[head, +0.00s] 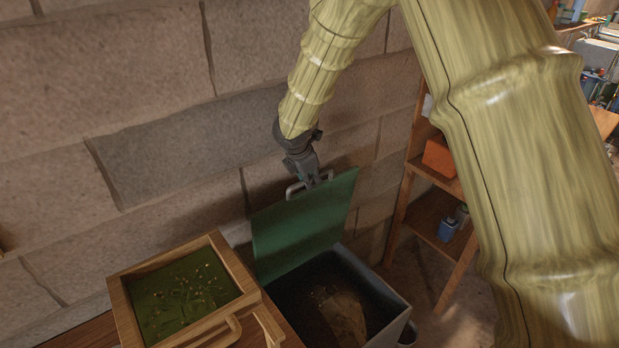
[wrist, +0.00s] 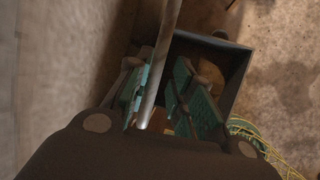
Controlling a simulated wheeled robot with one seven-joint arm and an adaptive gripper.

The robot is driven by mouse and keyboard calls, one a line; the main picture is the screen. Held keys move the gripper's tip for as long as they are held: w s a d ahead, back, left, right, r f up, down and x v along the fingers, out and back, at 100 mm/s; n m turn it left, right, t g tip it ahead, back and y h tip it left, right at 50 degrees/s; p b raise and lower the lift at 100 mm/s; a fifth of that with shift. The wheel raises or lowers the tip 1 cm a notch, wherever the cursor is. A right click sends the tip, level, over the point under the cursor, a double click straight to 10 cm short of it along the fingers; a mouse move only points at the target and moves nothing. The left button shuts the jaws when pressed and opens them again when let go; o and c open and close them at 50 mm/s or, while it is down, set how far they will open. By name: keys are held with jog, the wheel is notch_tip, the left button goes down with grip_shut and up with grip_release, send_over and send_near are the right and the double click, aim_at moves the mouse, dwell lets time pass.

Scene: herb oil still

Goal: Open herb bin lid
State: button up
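The herb bin (head: 385,287) stands on the floor by the wall, with dark inside walls and a brownish mass at its bottom. Its green lid (head: 305,222) is raised steeply, leaving the bin open. A grey handle (head: 293,190) is on the lid's upper edge. My gripper (head: 305,178) is at this handle, reaching down from above. In the wrist view, the handle's bar (wrist: 160,65) runs between my gripper's teal-padded fingers (wrist: 157,97). The fingers are apart, with a gap beside the bar on the right. The open bin (wrist: 235,62) shows beyond them.
A wooden-framed tray (head: 118,290) with green contents sits left of the bin. A wooden shelf (head: 437,215) holding an orange box (head: 441,157) stands to the right. The block wall (head: 150,160) is close behind the lid and my gripper.

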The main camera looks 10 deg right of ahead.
jog(key=v, duration=1.1)
jog(key=shift+a+r, duration=0.1)
